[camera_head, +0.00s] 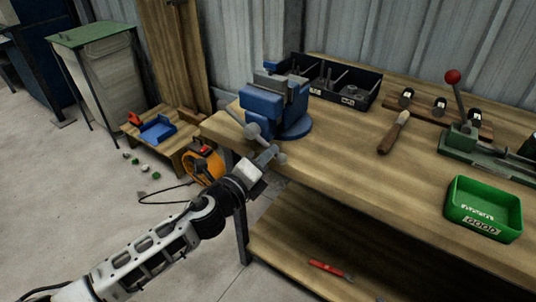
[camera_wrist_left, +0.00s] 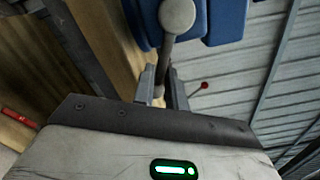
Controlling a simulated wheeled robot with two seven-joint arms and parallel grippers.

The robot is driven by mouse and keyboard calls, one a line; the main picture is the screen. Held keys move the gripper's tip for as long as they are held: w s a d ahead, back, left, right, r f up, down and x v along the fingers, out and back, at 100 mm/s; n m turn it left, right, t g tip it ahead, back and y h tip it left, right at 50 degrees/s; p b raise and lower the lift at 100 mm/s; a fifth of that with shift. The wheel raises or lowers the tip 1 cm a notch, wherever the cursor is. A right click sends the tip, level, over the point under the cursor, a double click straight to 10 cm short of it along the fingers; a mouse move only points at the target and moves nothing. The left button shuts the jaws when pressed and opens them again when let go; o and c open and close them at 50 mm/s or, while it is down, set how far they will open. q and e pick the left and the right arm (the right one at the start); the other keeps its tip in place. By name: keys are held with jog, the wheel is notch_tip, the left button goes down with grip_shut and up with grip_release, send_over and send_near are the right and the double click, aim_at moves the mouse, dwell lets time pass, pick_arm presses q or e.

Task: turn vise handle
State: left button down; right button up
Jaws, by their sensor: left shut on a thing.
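The blue vise (camera_head: 283,108) stands on the near left corner of the wooden workbench. Its grey handle (camera_head: 252,131) is a bar with round ends that slants down past the bench edge. My left gripper (camera_head: 270,154) is shut on the lower part of the handle, just off the bench edge. In the left wrist view the two fingers of my left gripper (camera_wrist_left: 164,90) stand on either side of the handle (camera_wrist_left: 177,17), whose round knob shows at the top. The blue vise body (camera_wrist_left: 226,20) shows behind it. My right gripper is not in view.
On the workbench (camera_head: 340,135) are a dark bin (camera_head: 345,94), a wooden-handled tool (camera_head: 394,132), a green tray (camera_head: 459,220) and a green press with a red-knobbed lever (camera_head: 453,77). A red-handled tool (camera_head: 327,267) lies on the shelf below.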

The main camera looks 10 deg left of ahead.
pick_arm(q)
jog(key=shift+a+f+m, duration=0.15)
jog(key=shift+f+m, duration=0.15)
jog(key=shift+f, duration=0.05)
dwell(0.3)
jog(key=c, duration=1.4)
grip_release()
jog(key=shift+c, duration=0.2)
jog(key=shift+s+r, duration=0.1)
jog(key=shift+r, duration=0.05)
jog(key=b+v, duration=0.2)
jog(key=v, duration=1.4)
jog(key=shift+b, duration=0.4)
